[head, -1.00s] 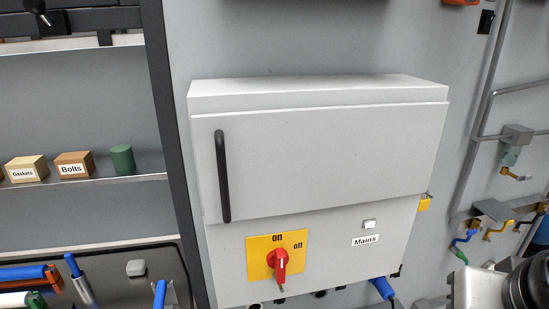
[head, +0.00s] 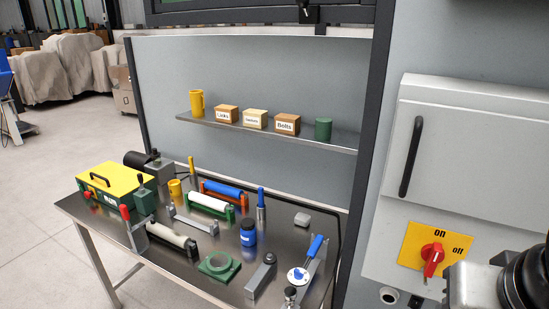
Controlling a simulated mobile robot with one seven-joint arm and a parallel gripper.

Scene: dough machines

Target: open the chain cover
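Nothing in view is labelled as the chain cover, and I cannot tell for sure which part it is. A yellow lid (head: 122,176) with a black handle sits closed on a green-sided machine at the left end of the steel table. A grey cabinet door (head: 465,160) with a long black handle (head: 411,157) is shut at the right. My gripper is not in view; only a grey and black part of my arm shows at the lower right corner.
The steel table (head: 75,208) holds rollers, a blue jar (head: 248,233) and a green ring (head: 219,265). A shelf (head: 345,147) above carries small boxes and cylinders. A red switch (head: 432,259) is on the cabinet. The floor (head: 35,190) at left is clear.

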